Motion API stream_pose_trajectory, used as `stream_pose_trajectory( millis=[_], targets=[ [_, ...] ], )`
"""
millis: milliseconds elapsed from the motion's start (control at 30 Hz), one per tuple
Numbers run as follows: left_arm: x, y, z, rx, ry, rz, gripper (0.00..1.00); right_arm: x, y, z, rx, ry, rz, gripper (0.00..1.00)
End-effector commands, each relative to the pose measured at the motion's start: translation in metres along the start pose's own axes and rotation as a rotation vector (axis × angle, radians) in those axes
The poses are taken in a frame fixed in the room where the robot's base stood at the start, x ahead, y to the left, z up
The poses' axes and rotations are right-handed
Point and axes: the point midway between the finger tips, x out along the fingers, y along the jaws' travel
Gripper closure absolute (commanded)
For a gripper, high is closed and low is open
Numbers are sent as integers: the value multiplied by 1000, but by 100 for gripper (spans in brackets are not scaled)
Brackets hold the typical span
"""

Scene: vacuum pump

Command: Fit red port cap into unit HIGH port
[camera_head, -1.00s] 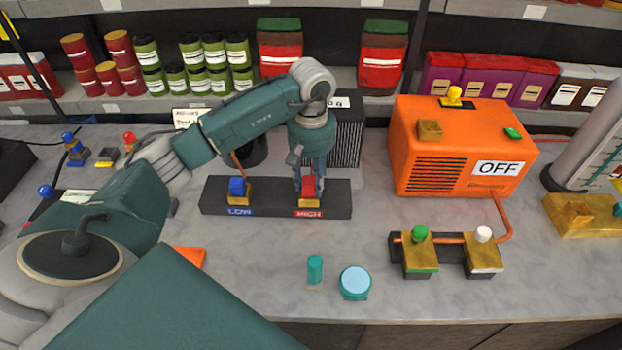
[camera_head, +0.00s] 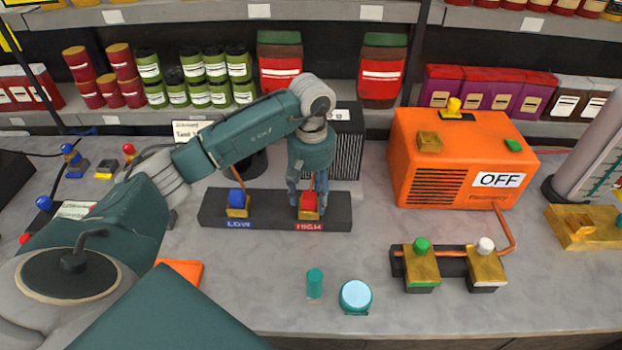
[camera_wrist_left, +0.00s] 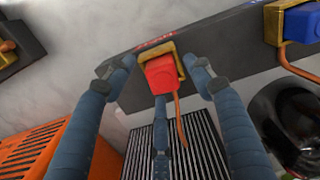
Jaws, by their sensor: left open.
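The red port cap (camera_head: 309,202) sits at the brass HIGH port (camera_head: 309,215) on the dark unit block (camera_head: 272,212). In the left wrist view the red cap (camera_wrist_left: 162,74) shows within the brass port's frame. My left gripper (camera_head: 307,194) is above and behind the cap. In the left wrist view its blue fingers (camera_wrist_left: 160,85) are open, spread around the cap with visible gaps at the sides. Whether the lower finger touches the cap I cannot tell. The blue cap (camera_head: 237,197) sits at the LOW port. My right gripper is not in view.
An orange machine (camera_head: 455,160) marked OFF stands to the right. A brass valve block (camera_head: 453,265) is in front of it. A teal cylinder (camera_head: 315,283) and a round teal gauge (camera_head: 355,296) are at the front. Bare counter lies between them and the unit.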

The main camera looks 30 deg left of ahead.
Motion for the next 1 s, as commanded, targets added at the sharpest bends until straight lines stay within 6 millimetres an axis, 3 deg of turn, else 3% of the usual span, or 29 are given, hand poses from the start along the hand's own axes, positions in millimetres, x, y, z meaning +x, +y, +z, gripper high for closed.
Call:
stream_pose_trajectory(
  millis=[67, 167, 400, 567, 733, 1000],
  targets=[
    [-15, 0, 0, 0, -1, 1, 47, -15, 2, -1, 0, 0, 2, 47],
    [-27, 1, -2, 0, 7, 5, 47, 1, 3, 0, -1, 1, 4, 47],
    [-83, 1, -2, 0, 5, 4, 47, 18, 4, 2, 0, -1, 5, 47],
    [-114, 0, -2, -1, 5, 2, 47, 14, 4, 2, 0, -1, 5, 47],
    [-127, 0, -1, -1, 1, 1, 47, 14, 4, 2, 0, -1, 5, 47],
    [-129, 0, 0, -1, 0, 0, 47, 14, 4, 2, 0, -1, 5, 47]
  ],
)
